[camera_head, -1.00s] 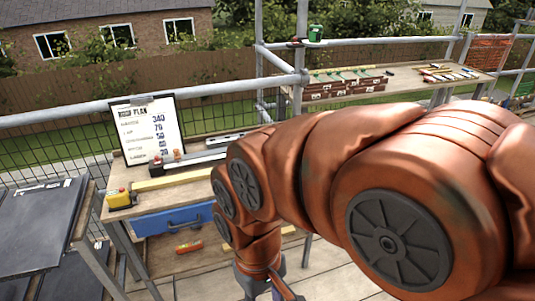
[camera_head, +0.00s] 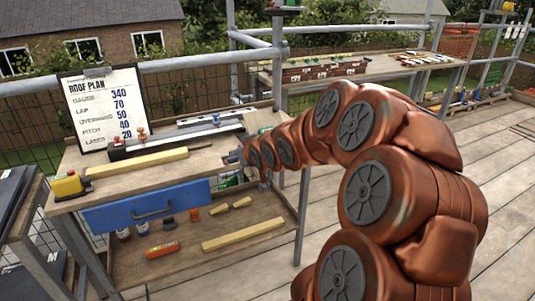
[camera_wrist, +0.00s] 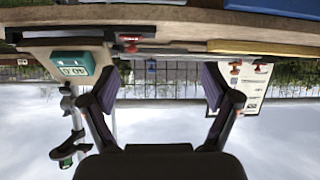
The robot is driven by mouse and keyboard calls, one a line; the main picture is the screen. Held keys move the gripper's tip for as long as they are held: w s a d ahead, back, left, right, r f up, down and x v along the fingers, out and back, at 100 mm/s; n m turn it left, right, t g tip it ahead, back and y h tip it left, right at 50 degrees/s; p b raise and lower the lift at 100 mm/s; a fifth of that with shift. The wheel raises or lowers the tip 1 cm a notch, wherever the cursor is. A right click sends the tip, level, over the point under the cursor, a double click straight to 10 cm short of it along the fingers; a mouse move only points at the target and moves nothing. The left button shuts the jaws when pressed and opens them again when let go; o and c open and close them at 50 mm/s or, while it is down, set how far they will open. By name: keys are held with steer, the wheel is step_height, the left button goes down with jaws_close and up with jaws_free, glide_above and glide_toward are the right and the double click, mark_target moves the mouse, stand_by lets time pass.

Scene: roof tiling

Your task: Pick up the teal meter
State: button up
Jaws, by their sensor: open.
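The teal meter (camera_wrist: 75,67) shows in the wrist view, which is upside down. It is a small teal box with a pale display, at the bench edge on the left of that picture. My gripper (camera_wrist: 160,88) is open, with two dark fingers spread apart and nothing between them. The meter lies outside and beside the left finger, apart from the space between the fingers. In the head view my gripper (camera_head: 235,157) is at the right end of the workbench (camera_head: 115,184); I cannot make out the meter there for certain.
A yellow bar (camera_head: 137,163), a yellow box with a red button (camera_head: 68,186) and a clipboard (camera_head: 101,105) are on the workbench. A blue drawer (camera_head: 148,206) stands out below its top. A second bench (camera_head: 390,68) is behind, and open decking lies to the right.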

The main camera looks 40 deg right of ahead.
steer(key=s+d+f+m+t+h+b, duration=0.1)
steer(key=d+f+t+h+b, duration=0.15)
steer(key=d+t+b, duration=0.85)
steer(key=shift+w+d+r+g+p, duration=0.3)
steer(key=shift+w+d+g+p, duration=0.1)
steer(key=shift+w+d+g, duration=0.55)
steer(key=shift+w+d+r+g+p, duration=0.35)
steer(key=shift+w+d+g, duration=0.45)
steer(key=shift+w, duration=0.25)
steer(key=shift+w+d+r+g+p, duration=0.25)
steer(key=shift+w+d+g+p, duration=0.15)
steer(key=shift+w+d+g, duration=0.55)
steer(key=shift+w+d+r, duration=0.1)
steer(key=shift+w+d, duration=0.15)
steer(key=shift+w, duration=0.4)
steer(key=shift+c, duration=0.4)
steer(key=c, duration=1.3)
